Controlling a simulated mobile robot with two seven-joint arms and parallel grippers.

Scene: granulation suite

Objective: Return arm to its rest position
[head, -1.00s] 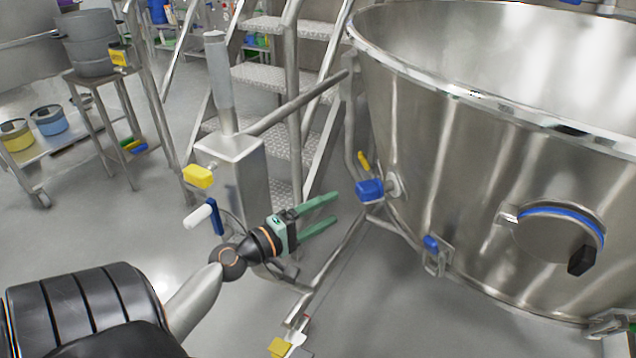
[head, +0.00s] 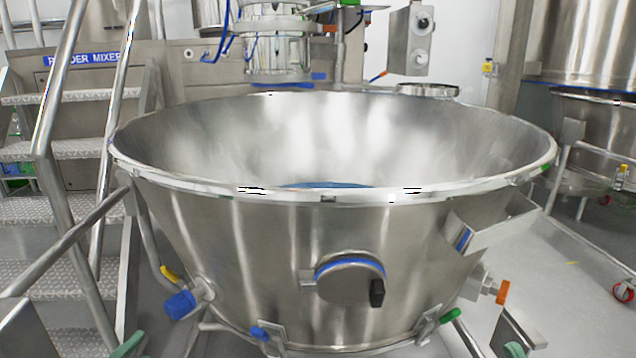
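The tip of my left gripper (head: 128,345) shows as a small green piece at the bottom left edge, in front of the stairs and left of the big steel bowl. A similar green tip, seemingly my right gripper (head: 515,350), shows at the bottom right edge. I see nothing held at either tip.
A large open steel bowl (head: 230,240) fills the middle, with a round blue-rimmed port (head: 348,280) and a blue knob (head: 180,305) on its side. Metal stairs with rails (head: 50,210) stand left. Mixer machinery stands behind. Grey floor is open at right (head: 590,300).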

